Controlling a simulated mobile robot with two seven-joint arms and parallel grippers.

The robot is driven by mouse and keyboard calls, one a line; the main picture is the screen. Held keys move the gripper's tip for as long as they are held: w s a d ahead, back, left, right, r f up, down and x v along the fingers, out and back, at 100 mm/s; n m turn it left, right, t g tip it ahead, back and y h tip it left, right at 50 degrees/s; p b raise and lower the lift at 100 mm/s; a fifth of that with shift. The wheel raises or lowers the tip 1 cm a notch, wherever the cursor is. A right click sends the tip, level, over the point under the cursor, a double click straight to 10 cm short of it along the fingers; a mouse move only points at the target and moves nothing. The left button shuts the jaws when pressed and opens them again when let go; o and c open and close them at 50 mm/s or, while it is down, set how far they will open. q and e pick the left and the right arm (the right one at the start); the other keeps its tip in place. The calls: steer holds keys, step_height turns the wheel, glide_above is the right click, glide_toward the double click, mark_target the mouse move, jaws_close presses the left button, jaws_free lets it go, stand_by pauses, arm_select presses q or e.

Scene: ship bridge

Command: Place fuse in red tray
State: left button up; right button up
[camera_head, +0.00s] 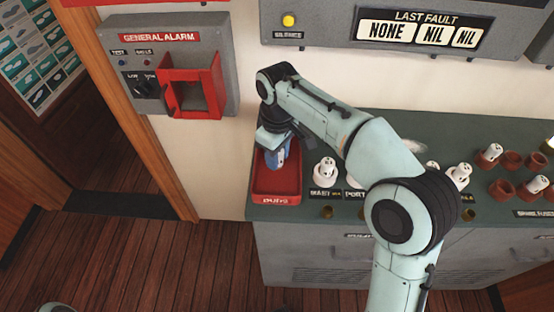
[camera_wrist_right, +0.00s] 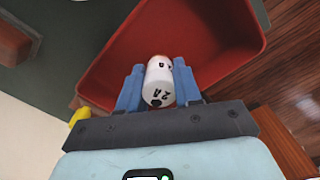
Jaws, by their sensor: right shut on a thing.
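My right gripper (camera_head: 276,160) points down over the red tray (camera_head: 277,185), which sits at the left end of the green counter. In the right wrist view the blue fingers are shut on a white fuse (camera_wrist_right: 160,84) with dark marks on its end. The red tray's inside (camera_wrist_right: 205,45) fills much of the view behind the fuse. The fuse appears to be within the tray's outline; whether it touches the floor of the tray I cannot tell. In the head view the fuse is hidden by the gripper.
Several white fuses (camera_head: 324,171) stand along the counter (camera_head: 340,124) right of the tray, some in reddish-brown holders (camera_head: 502,189). A general alarm box (camera_head: 170,62) with a red frame is on the wall at left. Open wooden floor (camera_head: 150,260) lies at front left.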

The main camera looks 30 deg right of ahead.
steer(key=shift+f, duration=0.7)
steer(key=shift+f, duration=0.2)
steer(key=o, duration=1.1)
steer(key=shift+c, duration=0.2)
steer(key=shift+r, duration=0.2)
step_height(320, 180, up, 12)
steer(key=p, duration=0.3)
steer(key=shift+p, duration=0.35)
